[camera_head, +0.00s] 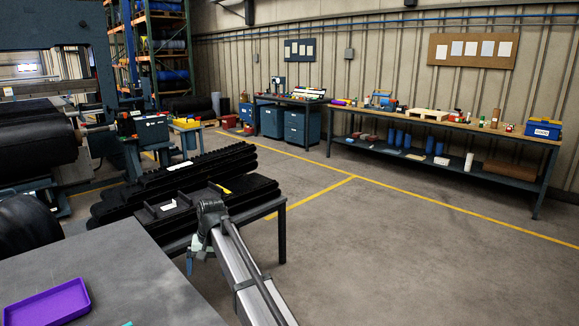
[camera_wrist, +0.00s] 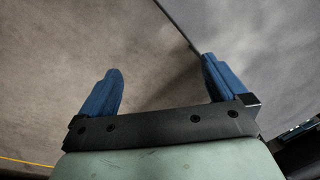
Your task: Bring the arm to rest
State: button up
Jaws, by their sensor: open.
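In the wrist view my gripper (camera_wrist: 160,88) has its two blue fingers wide apart, with nothing between them. Bare concrete floor and the edge of a grey table surface show beyond the fingers. In the head view my arm (camera_head: 245,270) reaches in from the bottom, over floor just right of the grey table. Its far end stands in front of a low black table. My gripper is mostly hidden behind the arm there; a small blue part (camera_head: 189,262) shows low at its left.
The grey table (camera_head: 130,270) at bottom left holds a purple tray (camera_head: 47,303). The low table (camera_head: 270,208) behind my arm bears black ribbed belts (camera_head: 165,180). A long workbench (camera_head: 450,128) with several items stands along the back wall. Open floor (camera_head: 400,240) lies to the right.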

jog(key=w+d+f+m, duration=0.1)
jog(key=w+d+f, duration=0.1)
jog(key=w+d, duration=0.5)
jog(key=w+d+f+m, duration=0.2)
jog(key=d, duration=0.9)
jog(key=s+d+f, duration=0.3)
jog(key=d+f, duration=0.8)
jog(key=f, duration=0.1)
jog(key=s+d+f+g+h, duration=0.15)
jog(key=s+d+f, duration=0.25)
jog(key=s+f, duration=0.8)
jog(key=s+d+f+g, duration=0.2)
jog(key=s+d+f, duration=0.2)
jog(key=s+f, duration=0.8)
jog(key=s+d+f+g, duration=0.1)
jog(key=s+d+f, duration=0.1)
jog(key=s, duration=0.8)
jog(key=s+d+f+g, duration=0.1)
jog(key=s+f, duration=0.3)
jog(key=s, duration=0.6)
jog(key=s+d+f+g, duration=0.1)
jog(key=s+f, duration=0.3)
jog(key=s, duration=0.6)
jog(key=shift+s+d+n, duration=0.15)
jog(key=shift+d+n, duration=0.15)
jog(key=shift+d, duration=0.5)
